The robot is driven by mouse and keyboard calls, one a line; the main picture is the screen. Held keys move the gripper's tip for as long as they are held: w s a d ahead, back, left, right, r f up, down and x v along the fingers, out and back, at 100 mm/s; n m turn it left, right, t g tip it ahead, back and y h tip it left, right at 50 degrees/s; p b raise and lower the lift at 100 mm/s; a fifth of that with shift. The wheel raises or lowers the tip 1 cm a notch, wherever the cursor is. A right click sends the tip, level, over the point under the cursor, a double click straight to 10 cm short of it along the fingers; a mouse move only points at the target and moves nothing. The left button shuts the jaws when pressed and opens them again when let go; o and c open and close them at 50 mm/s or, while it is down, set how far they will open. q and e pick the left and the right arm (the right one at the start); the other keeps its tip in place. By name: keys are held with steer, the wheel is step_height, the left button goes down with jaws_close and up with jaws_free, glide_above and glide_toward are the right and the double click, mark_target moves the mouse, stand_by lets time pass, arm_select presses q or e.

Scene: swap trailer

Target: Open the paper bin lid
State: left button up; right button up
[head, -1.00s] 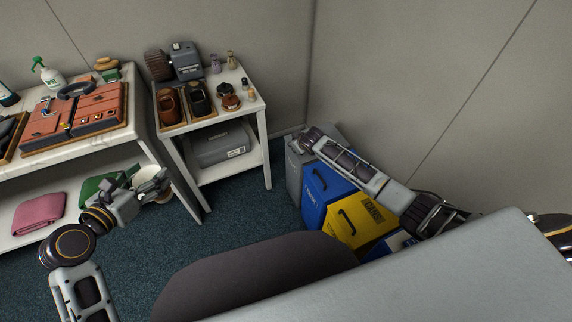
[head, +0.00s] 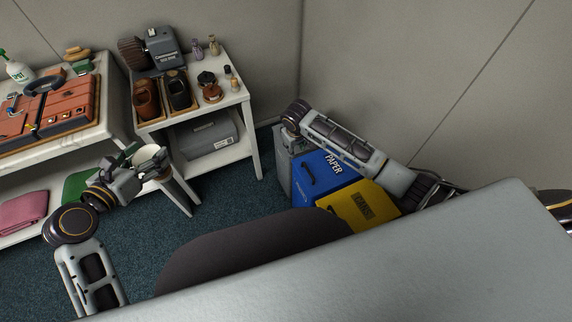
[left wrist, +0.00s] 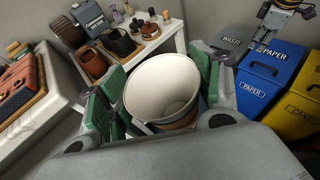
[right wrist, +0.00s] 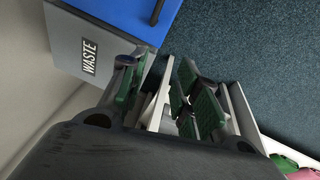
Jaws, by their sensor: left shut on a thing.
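The blue paper bin (head: 325,182) stands in the corner by the wall, its lid (left wrist: 277,64) down. My right gripper (right wrist: 152,98) is open and empty in the right wrist view, beside the grey waste bin and close to the paper bin's edge. In the head view my right wrist hides it. My left gripper (head: 150,160) is shut on a white cup (left wrist: 165,82) with a brown lower part, held up left of the bins.
The waste bin (right wrist: 85,45) stands left of the paper bin, the yellow cans bin (head: 365,205) right of it. A white side table (head: 213,105) holds jars and a grey machine. A workbench (head: 115,90) is at left. Blue carpet lies open between.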

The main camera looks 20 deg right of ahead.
mark_target(308, 170)
arm_select(q)
steer(key=shift+s+a, duration=0.1)
arm_select(e)
steer(key=s, duration=0.1)
steer(key=s+d+m+g, duration=0.1)
steer(key=s, duration=0.1)
steer(key=s+d+g+h, duration=0.1)
steer(key=shift+s+d+m, duration=0.25)
steer(key=shift+m, duration=0.05)
steer(key=shift+f, duration=0.15)
arm_select(q)
steer(key=shift+f+b, duration=1.15)
steer(key=shift+b, duration=0.05)
arm_select(e)
steer(key=shift+w+d+f, duration=0.1)
steer(key=shift+d+f, duration=0.3)
steer(key=shift+f, duration=1.55)
steer(key=shift+d+f, duration=0.35)
steer(key=shift+f, duration=1.55)
steer(key=shift+w+d+f, duration=0.1)
steer(key=shift+d+f, duration=0.3)
steer(key=shift+f, duration=1.55)
jaws_close()
